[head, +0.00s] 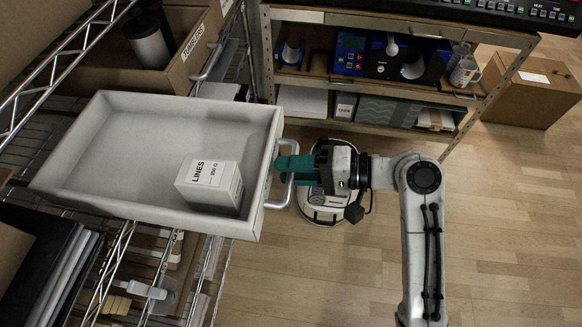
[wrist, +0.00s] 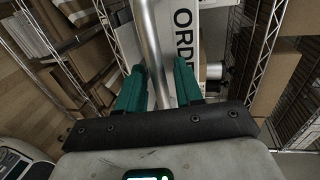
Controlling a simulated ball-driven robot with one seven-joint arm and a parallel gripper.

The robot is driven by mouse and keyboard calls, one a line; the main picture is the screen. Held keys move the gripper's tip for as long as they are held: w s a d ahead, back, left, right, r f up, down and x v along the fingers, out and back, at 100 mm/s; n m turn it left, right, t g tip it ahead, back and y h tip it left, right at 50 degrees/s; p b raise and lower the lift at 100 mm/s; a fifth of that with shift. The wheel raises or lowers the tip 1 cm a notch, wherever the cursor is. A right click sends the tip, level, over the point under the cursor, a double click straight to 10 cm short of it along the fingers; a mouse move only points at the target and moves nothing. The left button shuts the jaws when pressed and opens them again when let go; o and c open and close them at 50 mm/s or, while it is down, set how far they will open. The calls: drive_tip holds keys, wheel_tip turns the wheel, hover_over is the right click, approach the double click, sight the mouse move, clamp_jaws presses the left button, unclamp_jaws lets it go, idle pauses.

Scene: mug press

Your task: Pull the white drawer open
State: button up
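The white drawer (head: 130,205) juts out of the wire rack at the left of the head view, its open top showing. Its metal bar handle (head: 288,180) is on the right-hand front; the bar also shows in the wrist view (wrist: 150,45). My gripper (head: 288,163) is at the handle, its teal fingers reaching the bar from the right. In the wrist view my gripper (wrist: 160,75) has its fingers apart on either side of the bar, with a gap visible at the right finger. The drawer front (wrist: 184,45) bears partly hidden lettering, "ORD".
A white box labelled "LINES" (head: 210,184) stands in the drawer. A cardboard bin (head: 180,55) is behind it on the rack. A shelf unit (head: 375,85) with a mug (head: 465,70) stands at the back. The wooden floor (head: 510,220) at the right is clear.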

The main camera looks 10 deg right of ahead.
drive_tip(key=b+v, duration=0.1)
drive_tip(key=v, duration=0.9)
drive_tip(key=shift+d, duration=0.2)
drive_tip(key=s+d+f+g+h, duration=0.1)
drive_tip(key=s+d+f+h, duration=0.1)
drive_tip(key=s+f+h, duration=0.35)
drive_tip(key=s+d+f+n+g+h, duration=0.1)
drive_tip(key=s+d+f+h, duration=0.15)
drive_tip(key=f, duration=0.55)
drive_tip(key=s+d+f+g+h, duration=0.1)
drive_tip(key=s+d+f+h, duration=0.15)
drive_tip(key=s+f, duration=0.3)
drive_tip(key=s+d+f+n+g+h, duration=0.1)
drive_tip(key=s+d+f+n+h, duration=0.1)
drive_tip(key=s+d+h, duration=0.2)
drive_tip(key=shift+s, duration=1.1)
